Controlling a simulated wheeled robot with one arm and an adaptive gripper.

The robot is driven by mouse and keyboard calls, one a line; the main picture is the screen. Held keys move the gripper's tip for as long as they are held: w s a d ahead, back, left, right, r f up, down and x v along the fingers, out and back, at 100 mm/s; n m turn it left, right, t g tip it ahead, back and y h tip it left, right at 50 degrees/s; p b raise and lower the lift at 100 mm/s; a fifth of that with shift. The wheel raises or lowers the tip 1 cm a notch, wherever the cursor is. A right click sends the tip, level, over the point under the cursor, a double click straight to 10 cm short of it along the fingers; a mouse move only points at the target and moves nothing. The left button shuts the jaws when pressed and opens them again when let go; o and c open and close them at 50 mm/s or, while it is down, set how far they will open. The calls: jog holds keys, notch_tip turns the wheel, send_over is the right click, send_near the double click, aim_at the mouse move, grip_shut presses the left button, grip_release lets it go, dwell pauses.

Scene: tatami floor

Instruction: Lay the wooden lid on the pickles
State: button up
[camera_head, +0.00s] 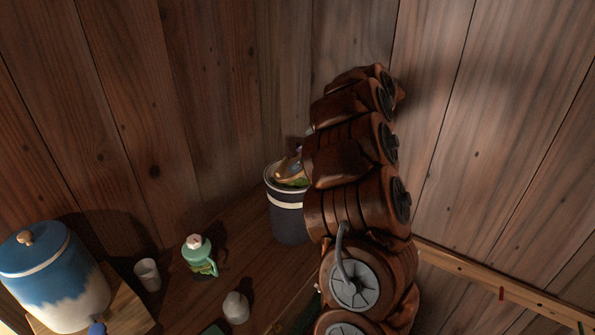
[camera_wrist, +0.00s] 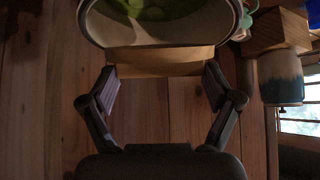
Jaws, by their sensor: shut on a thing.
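The pickle crock (camera_head: 287,222) is dark blue with a pale band and stands near the wall in the head view. Green pickles (camera_head: 297,182) show inside its mouth; they also show at the top of the wrist view (camera_wrist: 150,10), inside the crock's pale rim (camera_wrist: 112,35). My gripper (camera_wrist: 160,70) is shut on the light wooden lid (camera_wrist: 162,58), seen between its fingertips just below the crock's rim in the picture. The lid's far part and whether it touches the rim cannot be told. In the head view my arm hides most of the gripper.
A blue-and-white lidded jar (camera_head: 68,290) stands on a wooden block (camera_head: 125,305) at the left. A green pot (camera_head: 199,256) and white cups (camera_head: 148,274) (camera_head: 236,308) stand between it and the crock. Plank walls close off the back and right.

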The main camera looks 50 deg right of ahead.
jog(key=shift+f+p, duration=0.35)
jog(key=shift+f, duration=1.9)
jog(key=o, duration=0.9)
jog(key=shift+f, duration=0.1)
jog(key=b+v, duration=0.2)
jog(key=v, duration=1)
jog(key=shift+d, duration=0.1)
jog(key=shift+w, duration=0.1)
